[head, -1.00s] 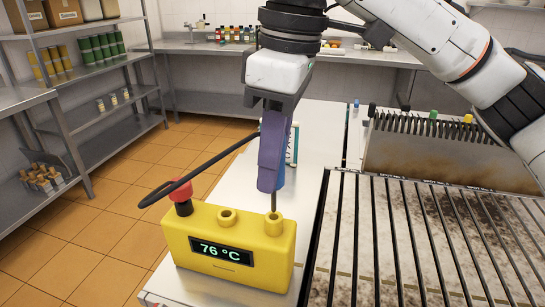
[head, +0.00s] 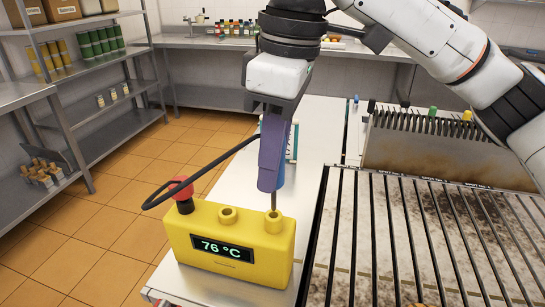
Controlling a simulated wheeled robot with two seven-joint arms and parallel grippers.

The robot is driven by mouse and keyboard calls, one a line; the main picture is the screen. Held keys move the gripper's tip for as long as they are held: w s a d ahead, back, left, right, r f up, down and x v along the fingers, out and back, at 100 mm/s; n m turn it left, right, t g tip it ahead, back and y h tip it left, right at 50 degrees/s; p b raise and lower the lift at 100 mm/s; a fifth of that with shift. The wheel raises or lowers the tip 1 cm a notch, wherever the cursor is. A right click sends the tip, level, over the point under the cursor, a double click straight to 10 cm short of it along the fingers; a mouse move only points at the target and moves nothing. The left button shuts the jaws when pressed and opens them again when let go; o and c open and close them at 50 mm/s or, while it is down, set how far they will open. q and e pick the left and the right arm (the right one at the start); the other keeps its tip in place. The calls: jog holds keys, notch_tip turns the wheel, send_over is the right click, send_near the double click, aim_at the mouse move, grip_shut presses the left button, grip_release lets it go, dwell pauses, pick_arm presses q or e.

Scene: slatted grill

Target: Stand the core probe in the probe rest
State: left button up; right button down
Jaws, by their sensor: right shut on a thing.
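The yellow probe rest (head: 240,258) stands on the steel side table, its display reading 76 °C. It has a raised socket at the right (head: 273,223) and another in the middle (head: 227,215). My right gripper (head: 272,172), with purple fingers, is shut on the core probe above the right socket. My left gripper is out of view.
A red-topped black piece (head: 181,194) rises from the rest's left end, and a black cable (head: 200,170) loops from there towards the probe. The slatted grill (head: 425,240) lies close on the right. Shelves (head: 85,95) stand at the left over open tiled floor.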

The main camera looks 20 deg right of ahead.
dwell(0.4)
jog(key=shift+p, duration=0.5)
jog(key=shift+f+b, duration=0.35)
jog(key=shift+f, duration=1.7)
jog(key=c, duration=1.4)
grip_release()
jog(key=shift+c, duration=0.2)
jog(key=r, duration=0.6)
jog(key=d+r, duration=0.1)
jog(key=r, duration=0.3)
jog(key=shift+s+r+p, duration=0.1)
jog(key=shift+s+p, duration=0.2)
jog(key=shift+s, duration=0.1)
